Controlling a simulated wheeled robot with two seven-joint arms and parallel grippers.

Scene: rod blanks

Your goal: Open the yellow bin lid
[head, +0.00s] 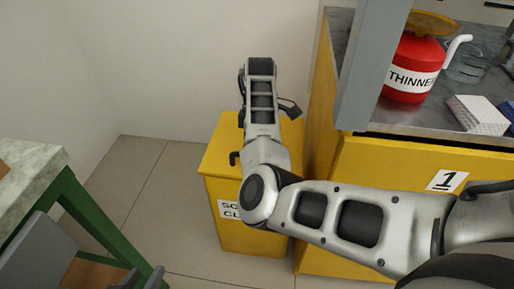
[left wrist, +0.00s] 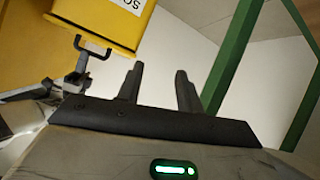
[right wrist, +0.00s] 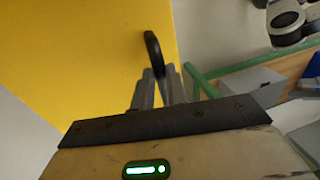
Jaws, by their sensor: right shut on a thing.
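The yellow bin (head: 222,145) stands by the wall with a partly hidden white label on its front. Its lid looks flat and shut in the head view, partly covered by my arm. A dark loop handle (right wrist: 152,50) sits at the lid's edge; it also shows in the left wrist view (left wrist: 94,50). My right gripper (right wrist: 158,88) is shut on this handle. My left gripper (left wrist: 157,86) is open and empty, with the bin at upper left of its view. I cannot clearly make out either gripper's fingertips in the head view.
A yellow cabinet (head: 390,180) marked 1 stands right of the bin, with a red thinner can (head: 411,72) on its grey top. A table with green legs (head: 85,215) stands at left. A grey container (head: 35,260) is at lower left. Floor between is clear.

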